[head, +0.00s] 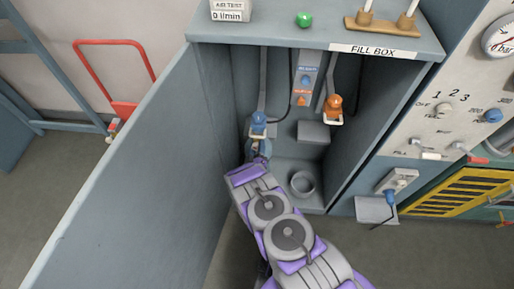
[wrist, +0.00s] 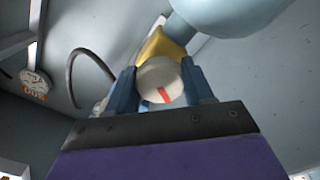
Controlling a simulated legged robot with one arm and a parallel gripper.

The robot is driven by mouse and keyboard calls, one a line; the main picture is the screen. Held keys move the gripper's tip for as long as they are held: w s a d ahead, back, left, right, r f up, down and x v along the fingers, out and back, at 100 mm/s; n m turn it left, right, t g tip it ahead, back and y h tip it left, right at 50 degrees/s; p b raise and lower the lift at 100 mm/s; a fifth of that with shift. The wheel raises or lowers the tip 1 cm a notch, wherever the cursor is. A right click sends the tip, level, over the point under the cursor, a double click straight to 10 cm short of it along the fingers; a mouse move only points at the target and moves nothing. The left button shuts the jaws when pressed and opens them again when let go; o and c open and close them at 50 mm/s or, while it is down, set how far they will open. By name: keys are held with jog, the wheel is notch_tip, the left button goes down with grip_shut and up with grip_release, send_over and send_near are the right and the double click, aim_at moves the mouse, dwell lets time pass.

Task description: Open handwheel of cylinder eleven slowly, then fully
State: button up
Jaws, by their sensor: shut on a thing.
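A round whitish handwheel (wrist: 161,82) with a red mark on its face sits between the two blue fingers of my gripper (wrist: 160,86) in the wrist view. The fingers are shut on it from both sides. A yellow part (wrist: 163,44) is right behind the wheel, and a large pale blue rounded body (wrist: 230,12) is above it. I see no number on it. In the head view my arm reaches into the open fill box (head: 417,40), toward its left side. My gripper (head: 258,152) is small there, just below a blue fitting (head: 258,122), and the wheel cannot be made out.
The open door (head: 125,185) stands left of my arm. An orange fitting (head: 333,105) hangs at the box's right, and a ring (head: 302,183) is on its floor. A control panel (head: 440,125) is to the right. The wrist view shows a dark hose (wrist: 88,62) and a gauge (wrist: 36,82).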

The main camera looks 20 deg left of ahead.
jog(key=shift+s+f, duration=0.15)
jog(key=o, duration=1)
jog(key=shift+a, duration=0.1)
jog(key=shift+o, duration=0.2)
jog(key=p+v, duration=0.2)
jog(key=v, duration=1.5)
jog(key=shift+p, duration=0.35)
dwell(4.5)
